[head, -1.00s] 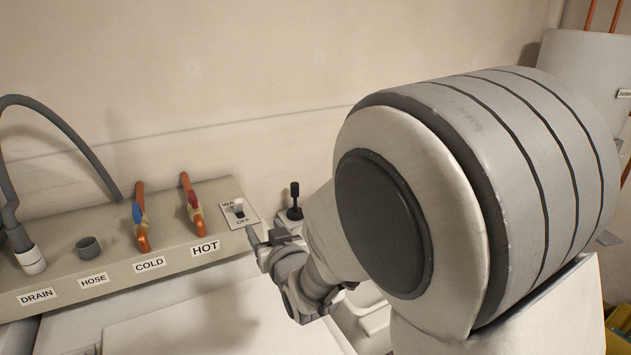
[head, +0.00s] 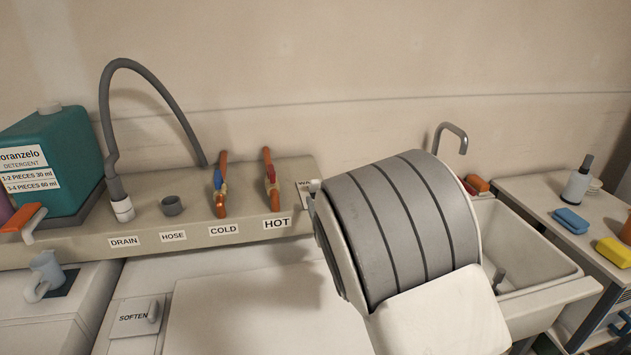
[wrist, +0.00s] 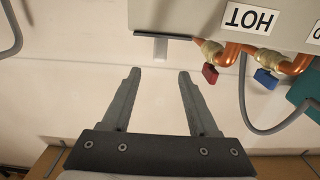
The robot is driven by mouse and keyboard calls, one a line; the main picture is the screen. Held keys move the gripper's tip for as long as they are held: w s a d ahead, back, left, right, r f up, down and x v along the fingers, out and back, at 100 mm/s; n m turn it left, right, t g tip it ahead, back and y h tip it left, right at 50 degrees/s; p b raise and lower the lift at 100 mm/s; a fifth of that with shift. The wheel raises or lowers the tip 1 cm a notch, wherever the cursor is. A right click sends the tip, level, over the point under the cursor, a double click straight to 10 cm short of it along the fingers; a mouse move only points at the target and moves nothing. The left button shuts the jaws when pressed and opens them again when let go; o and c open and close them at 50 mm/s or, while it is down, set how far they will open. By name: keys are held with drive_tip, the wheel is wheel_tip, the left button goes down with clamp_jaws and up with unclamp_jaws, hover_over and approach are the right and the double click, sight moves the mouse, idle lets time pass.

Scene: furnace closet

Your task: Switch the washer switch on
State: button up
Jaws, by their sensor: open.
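The washer switch's white plate (head: 304,190) is at the right end of the grey panel in the head view, mostly hidden behind my arm. Only the start of its label shows there. In the wrist view, which is upside down, the switch shows edge-on as a pale lever (wrist: 160,48) sticking out from a thin dark-edged plate. My gripper (wrist: 159,75) is open and empty. Its two fingers point toward the lever, which lies just beyond and between the fingertips, apart from them. In the head view my gripper is hidden behind my arm.
The red-handled hot valve (head: 270,180) and blue-handled cold valve (head: 220,190) stand left of the switch. A grey drain hose (head: 112,110) arches farther left, near a teal detergent bottle (head: 60,150). A sink (head: 540,255) is at the right.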

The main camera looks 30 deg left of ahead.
drive_tip(key=p+x, duration=0.1)
drive_tip(key=x, duration=0.8)
drive_tip(key=shift+w+a, duration=0.2)
clamp_jaws()
